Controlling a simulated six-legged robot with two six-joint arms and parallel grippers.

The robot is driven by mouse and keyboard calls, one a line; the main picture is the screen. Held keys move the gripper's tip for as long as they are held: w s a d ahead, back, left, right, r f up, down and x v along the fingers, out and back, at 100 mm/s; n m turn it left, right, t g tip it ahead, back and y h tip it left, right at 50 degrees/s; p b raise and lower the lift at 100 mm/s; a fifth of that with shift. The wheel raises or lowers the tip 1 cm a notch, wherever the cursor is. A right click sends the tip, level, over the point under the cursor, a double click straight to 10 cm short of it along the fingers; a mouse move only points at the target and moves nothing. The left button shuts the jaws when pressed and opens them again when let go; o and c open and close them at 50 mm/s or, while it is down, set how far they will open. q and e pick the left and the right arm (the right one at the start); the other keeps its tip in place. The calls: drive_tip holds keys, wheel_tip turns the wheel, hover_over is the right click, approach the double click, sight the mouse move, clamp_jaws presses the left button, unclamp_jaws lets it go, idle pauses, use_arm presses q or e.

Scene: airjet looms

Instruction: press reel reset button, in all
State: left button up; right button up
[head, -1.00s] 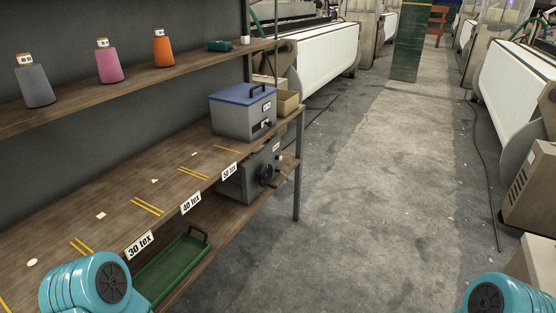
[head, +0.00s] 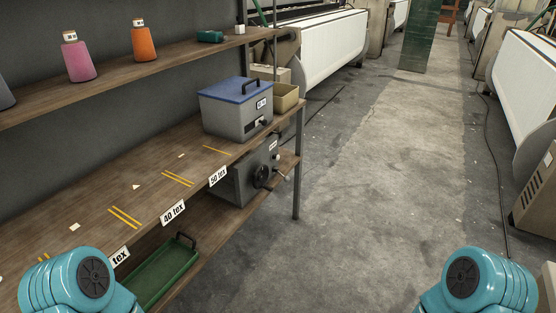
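A grey machine (head: 240,180) with a dark round hub and a crank-like handle on its right stands on the lower shelf of the bench; it may be the reel. Its top is hidden under the upper board, and I cannot make out a reset button on it. A grey box with a blue lid (head: 236,107) stands above it at the right end of the bench top, with a label and a small dark fitting on its front. Neither gripper shows; only teal parts of my two arms are at the bottom corners.
The wooden bench top (head: 135,180) has yellow lines and tex labels. A green tray (head: 163,272) lies on the lower shelf. Cones (head: 144,42) stand on the upper shelf. A beige bin (head: 286,98) is beside the blue-lidded box. Open concrete floor (head: 370,190) lies right of the bench, with looms beyond.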

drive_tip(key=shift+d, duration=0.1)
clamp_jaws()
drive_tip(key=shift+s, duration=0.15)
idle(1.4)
